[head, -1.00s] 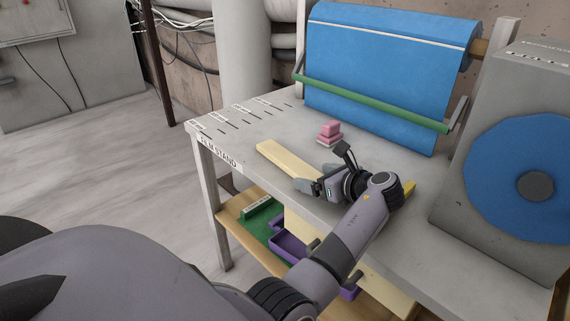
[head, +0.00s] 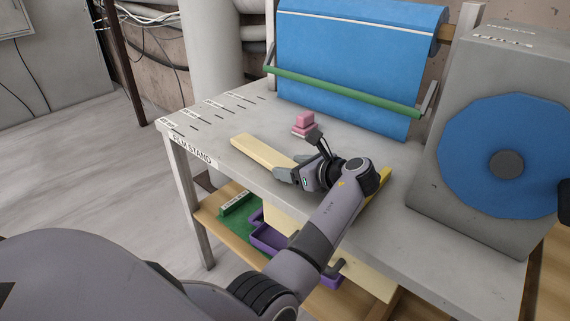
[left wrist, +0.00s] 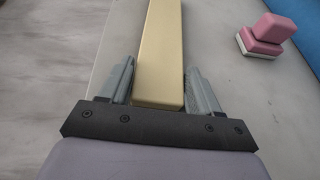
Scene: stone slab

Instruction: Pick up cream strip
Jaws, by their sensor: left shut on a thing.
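The cream strip (head: 262,152) is a long flat bar lying along the front part of the grey stand top. It also shows in the left wrist view (left wrist: 160,50), running away from the gripper. My left gripper (head: 288,170) is shut on the strip's near end, one finger on each side; in the left wrist view its fingers (left wrist: 160,85) flank that end. The strip looks level and at or very near the surface; I cannot tell if it is raised. My right gripper is not in view.
A yellow piece (head: 378,190) lies behind my forearm. A blue roll sheet (head: 350,65) with a green bar (head: 340,90) stands at the back. A grey housing (head: 480,215) blocks the right. Purple trays (head: 268,236) sit on the lower shelf.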

